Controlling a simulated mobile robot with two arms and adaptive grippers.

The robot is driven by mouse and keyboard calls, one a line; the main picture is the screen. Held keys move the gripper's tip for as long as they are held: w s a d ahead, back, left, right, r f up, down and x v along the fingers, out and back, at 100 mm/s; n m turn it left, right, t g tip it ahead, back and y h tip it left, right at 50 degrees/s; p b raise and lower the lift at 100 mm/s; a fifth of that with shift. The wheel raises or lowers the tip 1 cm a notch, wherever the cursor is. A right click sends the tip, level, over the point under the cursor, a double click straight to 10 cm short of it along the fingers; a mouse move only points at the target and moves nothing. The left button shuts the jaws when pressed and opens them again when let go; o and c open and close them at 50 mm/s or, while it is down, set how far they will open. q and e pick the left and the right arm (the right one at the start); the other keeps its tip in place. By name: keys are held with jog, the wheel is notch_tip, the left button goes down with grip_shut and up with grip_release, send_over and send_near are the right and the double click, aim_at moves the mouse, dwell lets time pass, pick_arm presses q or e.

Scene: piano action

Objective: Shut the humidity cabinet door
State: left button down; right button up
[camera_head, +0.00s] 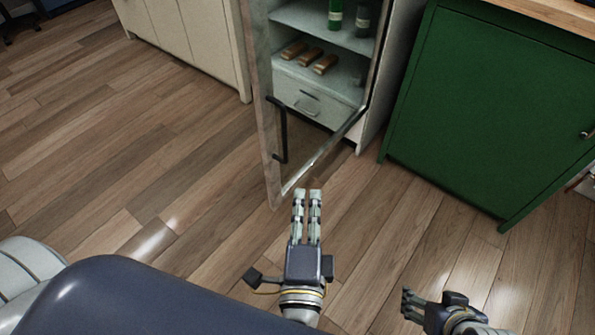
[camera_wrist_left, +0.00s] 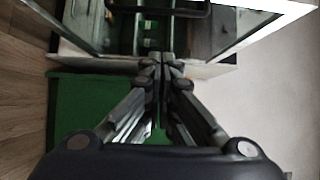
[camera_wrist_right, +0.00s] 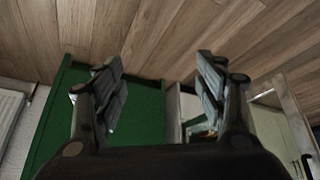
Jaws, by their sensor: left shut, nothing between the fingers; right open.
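The humidity cabinet (camera_head: 378,100) stands at the top middle of the head view. Its glass door stands open toward me, with a pale frame (camera_head: 262,130) and a black bar handle (camera_head: 283,130) near its free left edge. The hinge side is at the right. My left gripper (camera_head: 307,193) is shut and empty; in the picture its tips lie just below the door's bottom rail, and I cannot tell whether they touch. It also shows shut in the left wrist view (camera_wrist_left: 160,64). My right gripper (camera_head: 408,304) is open and empty, lower right, clear of the door; it shows open in the right wrist view (camera_wrist_right: 160,75).
Inside the cabinet are a green bottle (camera_head: 335,14), a dark bottle (camera_head: 362,18), several brown rolls (camera_head: 310,57) and a drawer (camera_head: 312,100). A green cabinet (camera_head: 490,110) stands to the right, a cream cabinet (camera_head: 190,35) to the left. The wooden floor (camera_head: 120,130) is clear.

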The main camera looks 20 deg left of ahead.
pick_arm(q)
jog(key=a+x, duration=0.3)
jog(key=x, duration=1)
jog(key=shift+s+p, duration=0.3)
jog(key=shift+s, duration=0.1)
pick_arm(e)
jog(key=shift+s+d+f+g, duration=0.2)
jog(key=shift+s+g, duration=0.1)
jog(key=shift+s, duration=0.3)
jog(key=shift+s+d+f+g, duration=0.15)
jog(key=shift+s+g, duration=0.15)
jog(key=shift+s, duration=0.3)
pick_arm(q)
jog(key=shift+r, duration=0.1)
pick_arm(e)
jog(key=shift+s, duration=0.1)
